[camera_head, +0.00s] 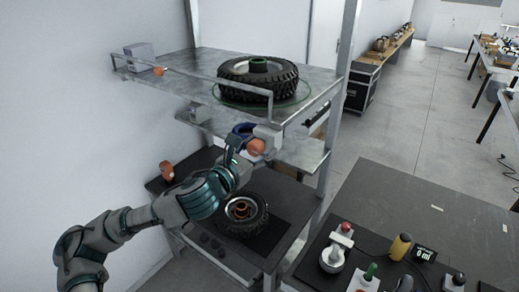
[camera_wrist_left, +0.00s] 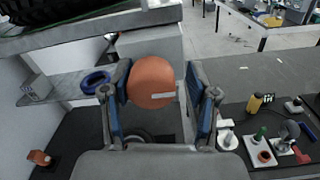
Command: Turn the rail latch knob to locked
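The orange round knob (camera_head: 256,147) sits on a pale block at the front right corner of the upper shelf, by the end of the metal rail (camera_head: 205,80). My left gripper (camera_head: 240,152) is at this knob. In the left wrist view the knob (camera_wrist_left: 152,82) shows between the two open fingers (camera_wrist_left: 158,100), close to the left finger, with a gap on the right. A pale mark lies across the knob's lower right. I cannot tell whether a finger touches it. A second orange knob (camera_head: 158,71) is at the rail's left end. My right gripper is not in view.
A tire (camera_head: 285,88) lies on the upper shelf (camera_head: 200,62) behind the rail; another tire (camera_head: 240,225) lies below. A blue ring (camera_wrist_left: 95,82) lies on the middle shelf. An orange-capped part (camera_head: 167,171) is at lower left. A dark table (camera_head: 430,210) with tools stands right.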

